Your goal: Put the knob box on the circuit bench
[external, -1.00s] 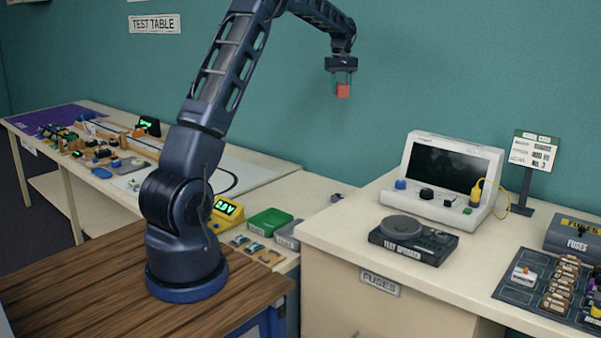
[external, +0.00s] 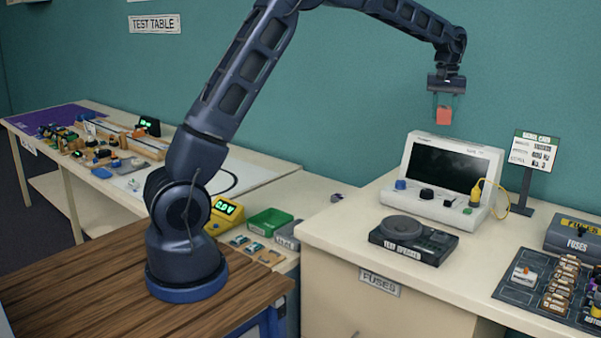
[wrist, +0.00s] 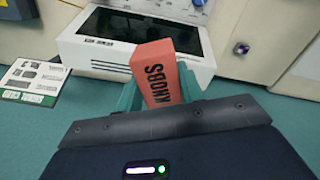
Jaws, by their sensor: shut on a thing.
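The knob box is a small red-orange box (external: 444,117) marked "KNOBS", as read in the wrist view (wrist: 157,72). In the wrist view the teal fingers of my gripper (wrist: 158,90) sit on both sides of the box. No sign reading "circuit bench" is legible, so I cannot tell which surface it is.
The right counter (external: 345,240) carries the white instrument (external: 450,165), a black test speaker (external: 412,240), a card stand (external: 533,150) and a fuse mat (external: 520,292).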

